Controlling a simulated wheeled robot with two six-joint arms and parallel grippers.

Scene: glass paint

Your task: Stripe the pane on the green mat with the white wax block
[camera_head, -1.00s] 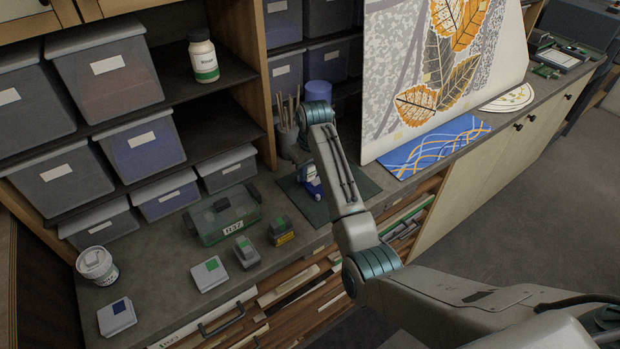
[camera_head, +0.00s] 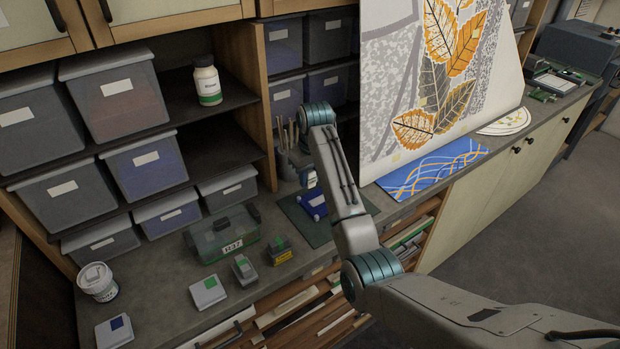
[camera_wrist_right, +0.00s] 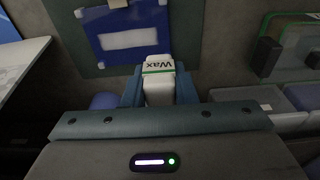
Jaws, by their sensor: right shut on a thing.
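The white wax block (camera_wrist_right: 159,82), with a green band and the word "Wax", is held between the fingers of my right gripper (camera_wrist_right: 159,92) in the right wrist view. In the head view my right gripper (camera_head: 309,178) is over the back part of the dark green mat (camera_head: 318,232), partly hidden by my arm. The blue pane (camera_wrist_right: 105,22) lies on the mat, with pale corners and a white band across its middle. It also shows in the head view (camera_head: 313,203), partly covered. Contact between block and pane cannot be told. My left gripper is not in view.
A green toolbox (camera_head: 222,238) and small blocks (camera_head: 244,269) stand left of the mat. A cup of brushes (camera_head: 287,162) is behind it. A blue patterned sheet (camera_head: 432,168) and a tall leaf panel (camera_head: 400,90) are to the right. Shelf bins (camera_head: 150,165) line the back left.

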